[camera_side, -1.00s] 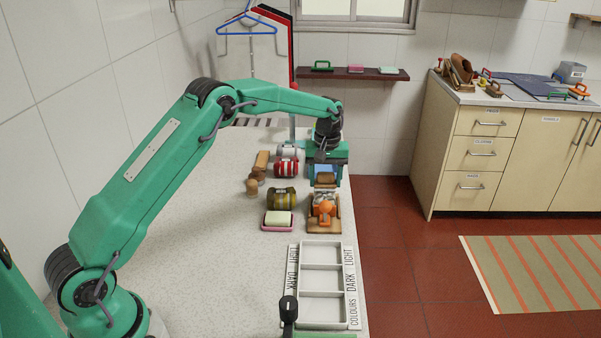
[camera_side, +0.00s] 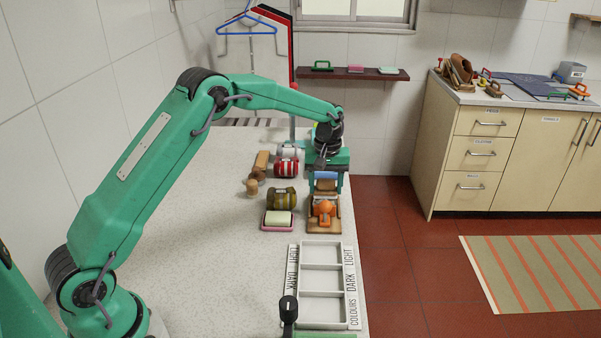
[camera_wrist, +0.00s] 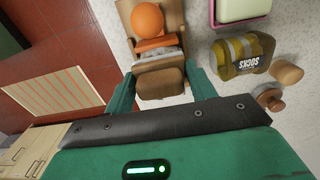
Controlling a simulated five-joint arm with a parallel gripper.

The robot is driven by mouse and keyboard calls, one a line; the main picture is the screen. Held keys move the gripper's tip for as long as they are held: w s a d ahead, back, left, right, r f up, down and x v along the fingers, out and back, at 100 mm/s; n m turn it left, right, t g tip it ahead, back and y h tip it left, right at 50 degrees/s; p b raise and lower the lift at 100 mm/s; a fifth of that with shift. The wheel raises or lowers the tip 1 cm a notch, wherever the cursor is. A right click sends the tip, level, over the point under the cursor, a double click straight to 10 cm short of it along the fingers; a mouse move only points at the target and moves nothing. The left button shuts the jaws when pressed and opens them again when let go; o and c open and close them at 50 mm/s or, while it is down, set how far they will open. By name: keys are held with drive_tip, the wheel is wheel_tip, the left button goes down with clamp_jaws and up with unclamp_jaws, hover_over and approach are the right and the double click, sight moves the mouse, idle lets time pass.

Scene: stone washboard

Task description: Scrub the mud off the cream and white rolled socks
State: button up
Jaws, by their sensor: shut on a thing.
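My gripper (camera_side: 326,188) is over the far end of the wooden stand (camera_side: 337,219), which also shows in the wrist view (camera_wrist: 126,12). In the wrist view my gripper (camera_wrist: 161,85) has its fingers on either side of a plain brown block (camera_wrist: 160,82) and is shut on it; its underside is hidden. Just beyond the block, on the stand, is a pale grey-white roll (camera_wrist: 165,54), perhaps the cream and white socks, mostly covered. An orange clamp with a round knob (camera_wrist: 147,19) sits over it. The clamp (camera_side: 323,208) shows in the side view too. Mud cannot be made out.
Left of the stand are an olive and yellow sock roll (camera_side: 282,198), a pink soap dish (camera_side: 264,224), a red and white roll (camera_side: 286,168), and a wooden knob (camera_side: 252,186). A compartment tray (camera_side: 322,265) lies nearer. The counter's left part is clear.

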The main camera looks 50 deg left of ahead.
drive_tip(key=shift+w+a, duration=1.6)
drive_tip(key=shift+a, duration=0.05)
drive_tip(key=shift+s+d, duration=1.85)
drive_tip(key=shift+w+a, duration=1.8)
wheel_tip(320, 180, up, 8)
drive_tip(key=shift+s+d, duration=1.15)
drive_tip(key=shift+d, duration=0.05)
drive_tip(key=shift+s+d, duration=0.5)
drive_tip(key=shift+s, duration=0.05)
drive_tip(key=shift+f, duration=0.1)
